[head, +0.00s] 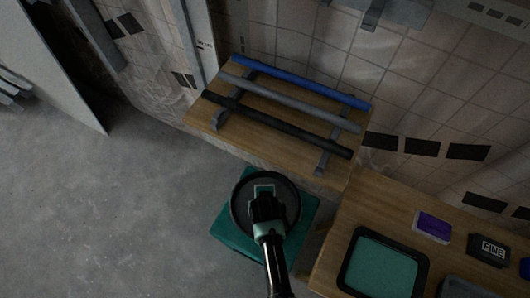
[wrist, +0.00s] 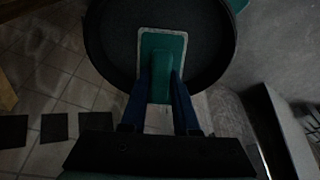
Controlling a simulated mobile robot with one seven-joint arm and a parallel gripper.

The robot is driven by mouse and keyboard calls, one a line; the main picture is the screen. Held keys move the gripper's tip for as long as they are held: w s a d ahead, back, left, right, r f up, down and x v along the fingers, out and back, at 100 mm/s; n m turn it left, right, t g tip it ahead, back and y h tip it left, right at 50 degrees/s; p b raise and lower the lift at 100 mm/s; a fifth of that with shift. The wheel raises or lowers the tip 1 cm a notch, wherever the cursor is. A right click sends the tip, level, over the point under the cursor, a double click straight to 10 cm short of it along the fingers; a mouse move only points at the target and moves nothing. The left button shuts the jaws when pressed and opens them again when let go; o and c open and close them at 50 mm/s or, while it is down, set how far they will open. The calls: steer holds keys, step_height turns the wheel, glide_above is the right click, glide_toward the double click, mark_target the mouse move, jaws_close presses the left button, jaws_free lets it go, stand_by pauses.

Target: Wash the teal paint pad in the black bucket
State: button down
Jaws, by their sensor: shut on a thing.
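The black bucket (head: 291,194) is round and stands on a teal stand or box on the floor in the head view. In the wrist view its dark rim and inside (wrist: 207,25) fill the top middle. The teal paint pad (wrist: 150,42) is a small rectangle with a pale edge. My gripper (wrist: 161,90) is shut on the pad's raised teal grip. The pad shows over the bucket's opening, and it also appears in the head view (head: 264,188). I cannot tell whether it touches the bottom. In the head view my gripper (head: 264,205) hides part of the bucket.
The teal stand (head: 232,246) is under the bucket. A wooden bench (head: 205,122) behind holds blue, grey and black bars on a rack. A bench at right (head: 345,225) carries a black tray with teal paint (head: 383,265), a purple block (head: 433,226) and a block marked FINE (head: 489,249). Floor at left is clear.

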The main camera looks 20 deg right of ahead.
steer(key=shift+r+p, duration=2.85)
steer(key=shift+r, duration=0.5)
